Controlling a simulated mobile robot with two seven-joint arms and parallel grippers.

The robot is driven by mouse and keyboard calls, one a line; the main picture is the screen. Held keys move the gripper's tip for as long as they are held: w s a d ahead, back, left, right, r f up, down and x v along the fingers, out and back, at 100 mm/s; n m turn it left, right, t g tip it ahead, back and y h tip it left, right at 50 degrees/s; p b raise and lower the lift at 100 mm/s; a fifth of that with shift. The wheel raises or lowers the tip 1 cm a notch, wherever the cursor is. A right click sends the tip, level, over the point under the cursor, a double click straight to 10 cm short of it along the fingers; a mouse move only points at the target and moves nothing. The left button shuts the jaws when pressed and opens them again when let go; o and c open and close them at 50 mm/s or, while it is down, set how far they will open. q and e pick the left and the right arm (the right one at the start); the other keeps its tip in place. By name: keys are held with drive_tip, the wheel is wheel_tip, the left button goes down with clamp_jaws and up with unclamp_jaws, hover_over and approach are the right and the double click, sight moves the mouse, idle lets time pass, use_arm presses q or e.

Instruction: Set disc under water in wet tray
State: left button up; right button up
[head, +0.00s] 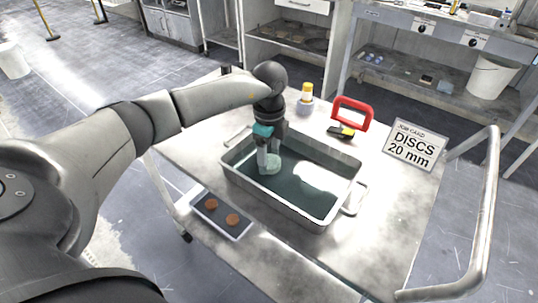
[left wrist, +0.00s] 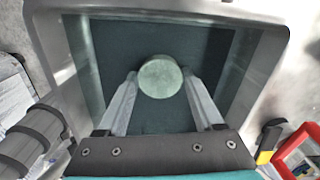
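The wet tray (head: 231,180) is a metal pan with side handles on the cart top, holding dark greenish water; it also fills the left wrist view (left wrist: 262,75). A pale green round disc (left wrist: 160,77) is inside the tray, toward its far left part in the head view (head: 271,165). My left gripper (head: 268,160) points down into the tray. In the left wrist view its fingertips (left wrist: 160,73) meet the disc's two sides. I cannot tell whether the disc is under the water surface or touches the floor. My right gripper is not in view.
A job card (head: 414,146) reading "DISCS 20 mm" stands right of the tray. A red-framed tool (head: 353,112) and a yellow-capped bottle (head: 306,98) stand behind it. A lower tray (head: 211,211) holds orange discs. The cart top is bare in front right.

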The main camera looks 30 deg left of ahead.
sight(269, 160)
use_arm(q)
drive_tip(key=o, duration=0.5)
drive_tip(key=shift+c, duration=0.2)
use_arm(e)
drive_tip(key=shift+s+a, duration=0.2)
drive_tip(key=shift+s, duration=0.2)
use_arm(q)
wheel_tip(269, 160, up, 12)
drive_tip(key=p, duration=0.2)
drive_tip(key=shift+r+p, duration=0.15)
drive_tip(key=shift+p, duration=0.2)
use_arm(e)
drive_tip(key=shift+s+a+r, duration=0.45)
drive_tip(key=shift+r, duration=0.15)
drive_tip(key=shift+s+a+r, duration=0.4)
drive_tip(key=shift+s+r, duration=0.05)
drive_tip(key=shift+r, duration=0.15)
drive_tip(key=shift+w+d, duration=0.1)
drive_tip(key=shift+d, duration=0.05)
